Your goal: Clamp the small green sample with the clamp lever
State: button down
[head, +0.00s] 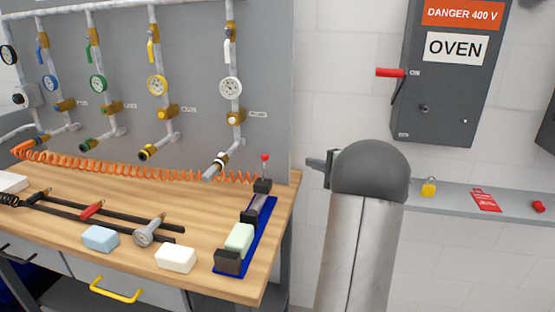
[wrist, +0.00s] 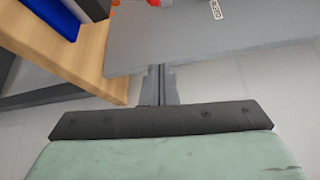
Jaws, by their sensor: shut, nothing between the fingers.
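The small green sample (head: 239,238) lies on the blue clamp base (head: 262,232) at the right end of the workbench. It sits between a dark end block (head: 228,262) and the clamp's grey sliding part. The clamp lever (head: 264,160) stands upright at the far end, with a red knob on top. My gripper (head: 314,163) is shut and empty, off the bench's right edge and to the right of the lever, apart from it. Its shut fingers (wrist: 158,82) point ahead in the wrist view, where a corner of the blue base (wrist: 50,18) shows at upper left.
A light blue block (head: 101,238), a white block (head: 176,259) and a grey-headed tool (head: 146,232) lie left of the clamp. An orange coiled hose (head: 130,170) runs along the panel's foot. A wall shelf (head: 460,196) is at right, below the oven box (head: 440,80).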

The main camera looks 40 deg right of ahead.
aim_at(264, 169)
jog(key=w+a+p, duration=0.3)
jog(key=w+a, duration=0.2)
jog(key=w, duration=0.5)
jog(key=shift+w+a+f+p, duration=0.15)
jog(key=shift+w+f+p, duration=0.1)
jog(key=shift+p, duration=0.05)
jog(key=shift+s+f+b, duration=0.2)
jog(key=shift+b, duration=0.85)
